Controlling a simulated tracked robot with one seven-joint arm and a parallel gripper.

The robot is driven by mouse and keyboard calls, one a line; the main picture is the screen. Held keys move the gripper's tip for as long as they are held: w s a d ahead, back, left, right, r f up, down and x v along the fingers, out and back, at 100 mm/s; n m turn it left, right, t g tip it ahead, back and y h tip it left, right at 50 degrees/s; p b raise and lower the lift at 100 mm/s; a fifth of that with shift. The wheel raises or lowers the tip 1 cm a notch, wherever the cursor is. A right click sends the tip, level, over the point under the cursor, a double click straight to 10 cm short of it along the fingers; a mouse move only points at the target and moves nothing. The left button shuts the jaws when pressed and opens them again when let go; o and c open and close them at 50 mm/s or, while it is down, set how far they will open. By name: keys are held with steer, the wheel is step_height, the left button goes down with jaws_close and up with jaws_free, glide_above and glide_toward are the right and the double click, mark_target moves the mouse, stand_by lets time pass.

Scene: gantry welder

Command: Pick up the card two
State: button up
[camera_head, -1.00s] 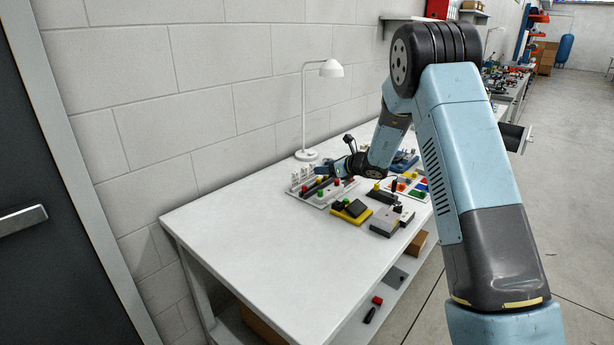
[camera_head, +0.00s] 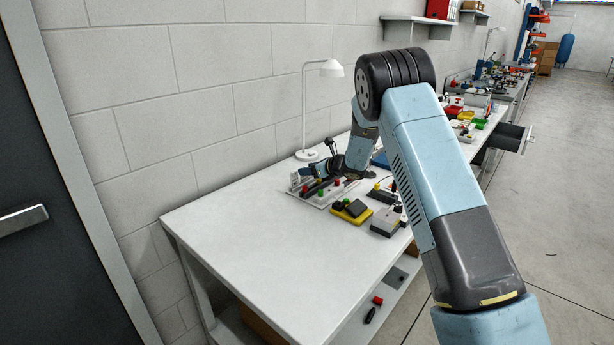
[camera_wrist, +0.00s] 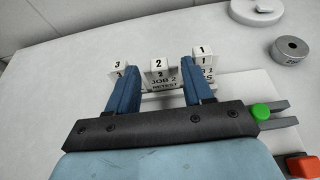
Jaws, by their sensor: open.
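Card two (camera_wrist: 163,76) is a white card with a black "2" and lettering below, "JOB 2" and "RETEST". It stands in the middle of a row in the wrist view, between card three (camera_wrist: 119,68) on the left and card one (camera_wrist: 203,54) on the right. My gripper (camera_wrist: 159,65) is open, with its blue fingers on either side of card two. The fingers partly cover the neighbouring cards. I cannot tell whether they touch any card. In the head view my gripper (camera_head: 313,171) is at the cards' end of the board, and the cards are too small to read.
A green button (camera_wrist: 261,111) and a red button (camera_wrist: 302,166) are near my gripper at the right. A round metal piece (camera_wrist: 291,49) lies behind. A white lamp (camera_head: 306,154) stands by the wall. The white bench (camera_head: 240,240) is clear at the front left.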

steer(key=shift+c, duration=0.3)
jaws_close()
stand_by(0.4)
